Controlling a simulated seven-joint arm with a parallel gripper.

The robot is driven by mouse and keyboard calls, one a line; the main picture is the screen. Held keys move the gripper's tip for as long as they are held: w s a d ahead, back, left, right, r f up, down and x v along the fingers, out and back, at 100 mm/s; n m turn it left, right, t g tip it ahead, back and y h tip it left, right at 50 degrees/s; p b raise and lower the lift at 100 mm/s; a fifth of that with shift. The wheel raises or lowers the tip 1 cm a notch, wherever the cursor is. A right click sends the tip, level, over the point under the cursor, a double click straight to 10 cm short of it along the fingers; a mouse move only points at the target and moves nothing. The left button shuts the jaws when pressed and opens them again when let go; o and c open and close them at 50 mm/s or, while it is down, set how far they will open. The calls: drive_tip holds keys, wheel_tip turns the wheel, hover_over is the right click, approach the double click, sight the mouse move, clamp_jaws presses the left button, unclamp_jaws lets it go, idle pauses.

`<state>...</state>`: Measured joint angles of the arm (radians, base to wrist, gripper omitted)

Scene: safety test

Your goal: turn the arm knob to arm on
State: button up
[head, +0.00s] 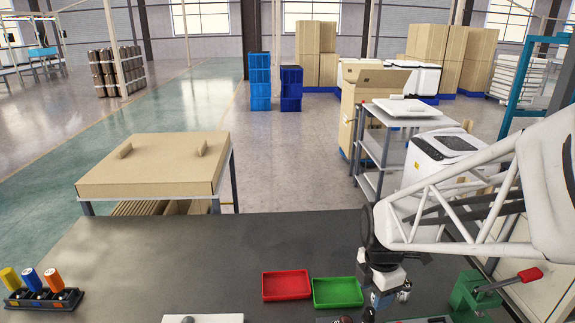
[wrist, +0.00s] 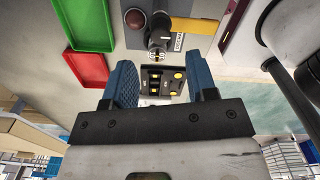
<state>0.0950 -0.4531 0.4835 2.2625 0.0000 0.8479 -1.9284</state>
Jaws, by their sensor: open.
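In the wrist view, a grey control panel (wrist: 133,40) carries a black rotary knob (wrist: 158,34) with a yellow handle (wrist: 195,26) pointing to the right. A small label sits beside the knob, too small to read. A dark red round button (wrist: 135,18) is to its left. My gripper (wrist: 165,80) is open, its two blue fingers apart with nothing held between them. A dark block with yellow parts (wrist: 162,82) shows in the gap between the fingers, and the knob shows beyond the fingertips. In the head view my gripper (head: 386,291) is low over the bench; the knob is not clear there.
A red tray (head: 287,286) and a green tray (head: 338,292) lie left of my gripper. A green device with a red-ended lever (head: 480,291) stands to its right. A rack with orange, blue and yellow items (head: 43,298) is at the far left.

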sight(370, 311)
drive_tip(key=shift+f, duration=3.65)
drive_tip(key=c, duration=0.9)
